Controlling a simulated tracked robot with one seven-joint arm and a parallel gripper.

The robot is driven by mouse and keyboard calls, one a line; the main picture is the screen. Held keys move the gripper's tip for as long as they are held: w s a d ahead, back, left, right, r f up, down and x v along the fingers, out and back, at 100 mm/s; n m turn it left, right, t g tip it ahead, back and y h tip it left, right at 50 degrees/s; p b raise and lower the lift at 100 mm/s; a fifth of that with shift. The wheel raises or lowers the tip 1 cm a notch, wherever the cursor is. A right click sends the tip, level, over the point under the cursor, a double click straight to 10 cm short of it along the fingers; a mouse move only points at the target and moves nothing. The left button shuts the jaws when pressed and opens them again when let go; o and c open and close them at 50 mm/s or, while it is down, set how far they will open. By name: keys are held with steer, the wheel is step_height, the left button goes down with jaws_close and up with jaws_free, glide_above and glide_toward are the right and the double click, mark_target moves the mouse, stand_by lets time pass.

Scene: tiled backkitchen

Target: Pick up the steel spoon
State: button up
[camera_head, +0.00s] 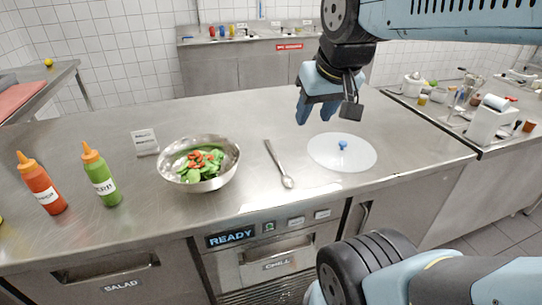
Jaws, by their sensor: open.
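The steel spoon (280,165) lies on the steel counter, with its bowl toward the front edge and its handle pointing back and slightly left. It lies between a salad bowl and a white round lid. My gripper (316,112) is open and empty. It hangs above the counter, up and to the right of the spoon in the picture, apart from it. The whole spoon is visible.
The metal bowl (165,174) holds green leaves and red pieces. The round lid (362,161) has a blue knob. Orange (42,186) and green (103,180) bottles and a small label stand (145,142) are at left. The counter behind the spoon is clear.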

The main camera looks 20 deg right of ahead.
steer(key=w+f+g, duration=0.2)
steer(key=w+g, duration=0.1)
steer(key=w, duration=1.1)
steer(key=g, duration=0.2)
glide_above(271, 146)
step_height(271, 146, down, 9)
step_height(271, 146, down, 14)
steer(key=shift+s+a+r, duration=0.1)
steer(key=shift+r, duration=0.05)
steer(key=shift+c, duration=0.2)
jaws_close()
